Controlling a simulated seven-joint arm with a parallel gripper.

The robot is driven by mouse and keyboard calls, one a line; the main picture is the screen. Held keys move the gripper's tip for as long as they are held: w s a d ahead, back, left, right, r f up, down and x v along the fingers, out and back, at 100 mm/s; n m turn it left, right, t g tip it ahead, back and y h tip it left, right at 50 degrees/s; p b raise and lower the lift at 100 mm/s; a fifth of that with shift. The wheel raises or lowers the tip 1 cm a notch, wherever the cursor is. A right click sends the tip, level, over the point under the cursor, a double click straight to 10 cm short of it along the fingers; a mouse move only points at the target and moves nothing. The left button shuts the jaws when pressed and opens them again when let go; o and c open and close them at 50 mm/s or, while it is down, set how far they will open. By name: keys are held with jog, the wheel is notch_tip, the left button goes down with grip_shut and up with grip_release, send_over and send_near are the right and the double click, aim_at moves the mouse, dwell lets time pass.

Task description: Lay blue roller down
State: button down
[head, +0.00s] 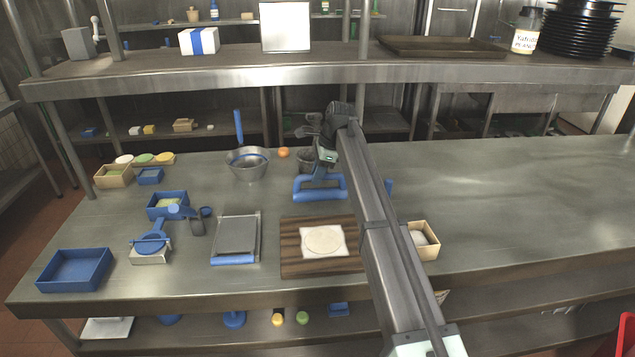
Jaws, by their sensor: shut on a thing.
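The blue roller (320,195) is a blue loop-shaped tool with a thick bar along its front, in the middle of the steel table in the head view. My gripper (321,173) comes down from above and is shut on its rear part. The fingertips are small and partly hidden by the wrist. The roller lies roughly level, behind a wooden board (290,262) carrying a flat round of dough (324,240) on a pale square sheet. I cannot tell whether the roller touches the table.
A metal bowl (247,168) and an orange ball (283,152) stand behind left. A grey tray with blue front (236,238), a blue press (150,243) and blue bin (74,270) lie left. A wooden box (430,246) is right of my arm. The table's right side is clear.

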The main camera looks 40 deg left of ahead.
jog(key=shift+f, duration=1.4)
jog(key=shift+f, duration=0.1)
jog(key=c, duration=0.9)
grip_release()
jog(key=shift+c, duration=0.2)
jog(key=v, duration=1.2)
